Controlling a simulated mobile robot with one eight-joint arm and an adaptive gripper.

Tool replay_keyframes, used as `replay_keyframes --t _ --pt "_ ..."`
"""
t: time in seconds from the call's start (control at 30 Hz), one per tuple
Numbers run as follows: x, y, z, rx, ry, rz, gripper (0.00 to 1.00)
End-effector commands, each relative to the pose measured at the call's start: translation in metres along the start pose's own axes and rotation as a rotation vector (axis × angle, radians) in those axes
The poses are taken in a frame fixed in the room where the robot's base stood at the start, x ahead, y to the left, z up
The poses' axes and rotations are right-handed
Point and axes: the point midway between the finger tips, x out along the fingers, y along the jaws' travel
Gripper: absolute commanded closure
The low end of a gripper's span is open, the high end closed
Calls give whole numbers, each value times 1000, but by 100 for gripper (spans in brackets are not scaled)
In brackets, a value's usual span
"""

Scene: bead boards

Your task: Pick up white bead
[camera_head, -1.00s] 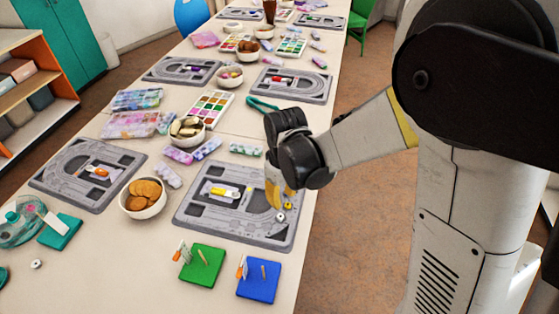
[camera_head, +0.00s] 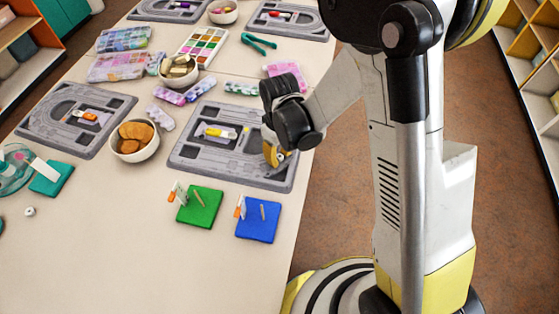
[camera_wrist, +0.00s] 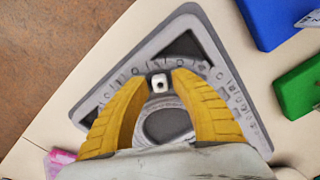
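A small white bead (camera_wrist: 159,83) with a dark hole lies on the grey bead board (camera_wrist: 214,55) in the wrist view, between my fingertips. My gripper (camera_wrist: 160,76) has its two yellow fingers apart, one on each side of the bead, with narrow gaps showing. In the head view my gripper (camera_head: 274,160) is low over the right side of the grey board (camera_head: 190,152), and it hides the bead there. Another small whitish bead-like piece (camera_head: 29,211) lies on the bare table at the left.
A green square (camera_head: 200,213) and a blue square (camera_head: 258,229) with pegs lie in front of the board. A bowl of biscuits (camera_head: 134,147) stands left of it. A yellow-and-white tool (camera_head: 220,132) lies on the board. The table's right edge is close to my gripper.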

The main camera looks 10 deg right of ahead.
Motion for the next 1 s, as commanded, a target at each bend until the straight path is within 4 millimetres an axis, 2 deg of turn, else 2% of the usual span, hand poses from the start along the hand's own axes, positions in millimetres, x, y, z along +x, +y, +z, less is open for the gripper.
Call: replay_keyframes --t 0.2,0.3,0.77,0.87,1.0 --pt "1 0 0 0 0 0 72" --pt "0 0 0 0 0 0 91" --pt "-3 0 0 0 0 0 92" --pt "-12 0 0 0 0 0 92" --pt "-33 0 0 0 0 0 92"
